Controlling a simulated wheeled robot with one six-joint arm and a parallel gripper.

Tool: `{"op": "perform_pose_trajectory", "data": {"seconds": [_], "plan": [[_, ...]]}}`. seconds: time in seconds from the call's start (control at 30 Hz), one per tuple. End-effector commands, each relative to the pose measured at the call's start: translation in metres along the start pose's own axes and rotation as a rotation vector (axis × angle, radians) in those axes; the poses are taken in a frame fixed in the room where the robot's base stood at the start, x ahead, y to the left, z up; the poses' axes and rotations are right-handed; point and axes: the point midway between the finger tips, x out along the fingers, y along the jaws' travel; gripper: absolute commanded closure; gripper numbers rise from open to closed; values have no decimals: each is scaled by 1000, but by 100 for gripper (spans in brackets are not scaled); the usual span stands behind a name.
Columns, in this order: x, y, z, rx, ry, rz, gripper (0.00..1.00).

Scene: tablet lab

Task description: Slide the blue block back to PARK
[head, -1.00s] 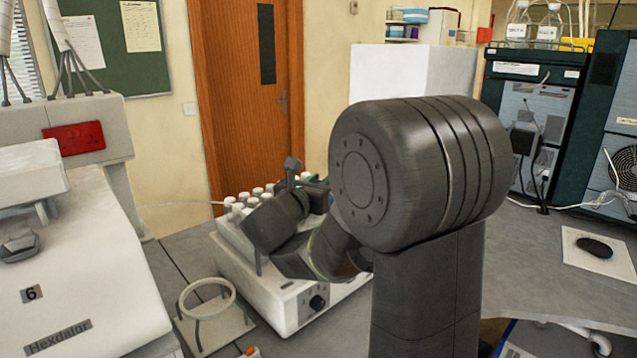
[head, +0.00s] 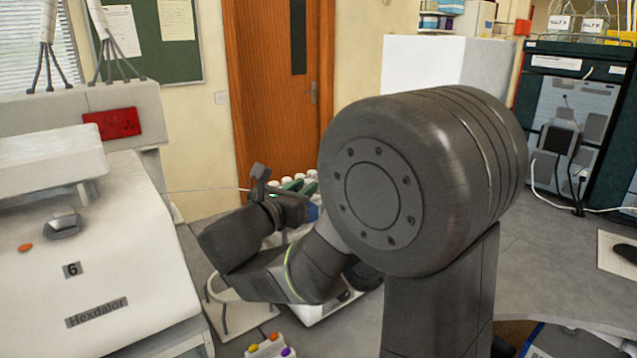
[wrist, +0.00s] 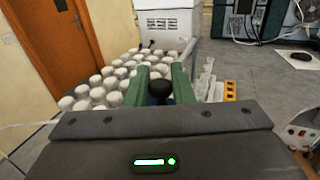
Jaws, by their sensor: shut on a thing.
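My gripper (head: 298,186) is at the end of my arm, over the white-capped vials. In the wrist view, its two green fingers (wrist: 159,84) are shut on a round black knob (wrist: 159,92). A little blue shows around the knob's base. In the head view, a small patch of the blue block (head: 312,212) shows just below the fingers. The rest of the block is hidden by my gripper and arm. I cannot make out a PARK marking in either view.
Many white-capped vials (wrist: 95,82) crowd the left of the fingers. A yellow-orange strip (wrist: 230,90) and clear pieces stand to the right. A white machine labelled Hexdalor (head: 95,250) stands at the left. Small colour-topped items (head: 268,346) lie at the front.

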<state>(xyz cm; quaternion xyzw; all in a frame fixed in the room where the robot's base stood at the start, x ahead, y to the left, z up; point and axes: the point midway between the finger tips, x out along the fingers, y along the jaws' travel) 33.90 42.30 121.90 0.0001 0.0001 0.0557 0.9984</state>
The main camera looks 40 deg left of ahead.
Motion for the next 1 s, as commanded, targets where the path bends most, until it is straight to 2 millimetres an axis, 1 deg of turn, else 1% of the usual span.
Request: {"op": "perform_pose_trajectory", "data": {"seconds": [0.1, 0.4, 0.43, 0.5, 0.53, 0.83, 0.93, 1.0], "plan": [[-6, 3, 1, 0, -1, 2, 100], [-7, 3, 0, -1, 0, 2, 100], [-7, 3, 0, -1, 0, 3, 75], [-7, 3, 0, -1, 0, 2, 61], [-7, 3, 0, -1, 0, 2, 59], [-7, 3, 2, 1, -1, 0, 59], [-7, 3, 12, 4, -2, 1, 59], [-7, 2, 23, 5, -1, 1, 59]]}}
